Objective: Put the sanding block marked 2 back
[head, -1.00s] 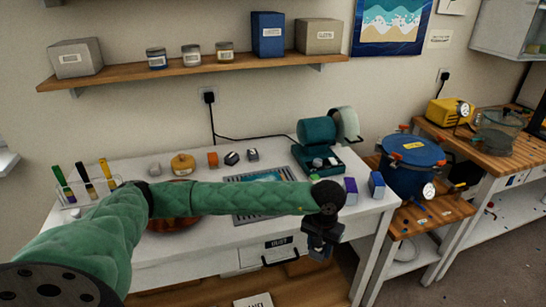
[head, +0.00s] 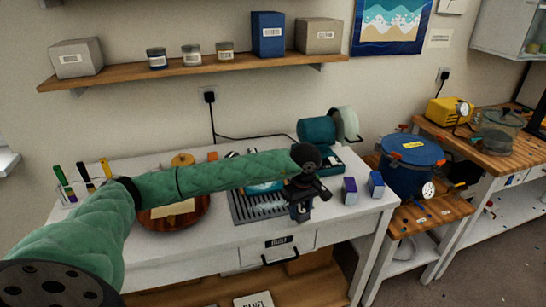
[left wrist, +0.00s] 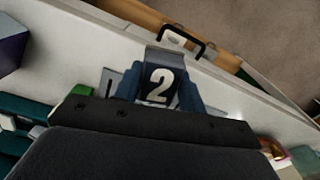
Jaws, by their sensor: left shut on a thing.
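The sanding block marked 2 (left wrist: 160,82) is dark with a large white 2 on its face. It sits between the fingers of my left gripper (left wrist: 160,92) in the left wrist view. In the head view my left gripper (head: 300,207) points down over the front right part of the white bench (head: 235,240), just right of the metal grate (head: 245,207). The block is small and dark there, and I cannot tell whether it touches the bench. My right gripper is not in view.
A round wooden tray (head: 160,219) lies left, partly under my arm. A drawer with a black handle (head: 280,257) is below the bench edge.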

